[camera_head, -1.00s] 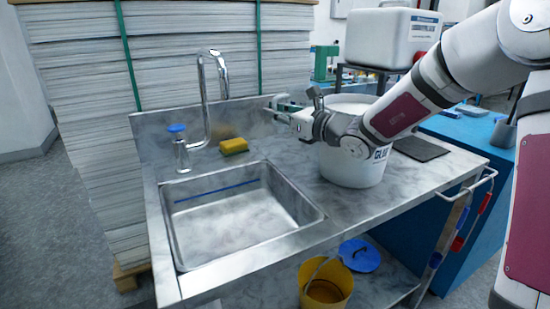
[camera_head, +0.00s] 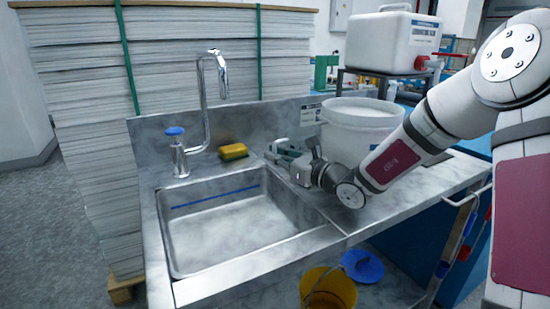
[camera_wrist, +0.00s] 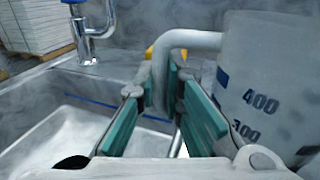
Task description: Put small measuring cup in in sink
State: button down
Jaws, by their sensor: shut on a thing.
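The measuring cup (camera_wrist: 270,85) is translucent white with dark 400 and 300 marks, at the right of the wrist view. Its pale curved handle (camera_wrist: 185,40) runs down between the green-padded fingers of my gripper (camera_wrist: 165,100), which is shut on it. In the head view my gripper (camera_head: 285,152) is low over the counter, just right of the sink's back right corner; I cannot make the cup out clearly there. The steel sink (camera_head: 225,235) is empty, with a blue line on its back wall. Its basin also shows at left in the wrist view (camera_wrist: 70,140).
A tap (camera_head: 205,110) with a blue knob stands behind the sink. A yellow sponge (camera_head: 233,151) lies on the back ledge near my gripper. A large white bucket (camera_head: 360,125) stands right behind my gripper. A yellow bucket (camera_head: 330,288) is below the counter.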

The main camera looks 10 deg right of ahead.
jog(key=shift+f, duration=0.15)
jog(key=c, duration=1.7)
grip_release()
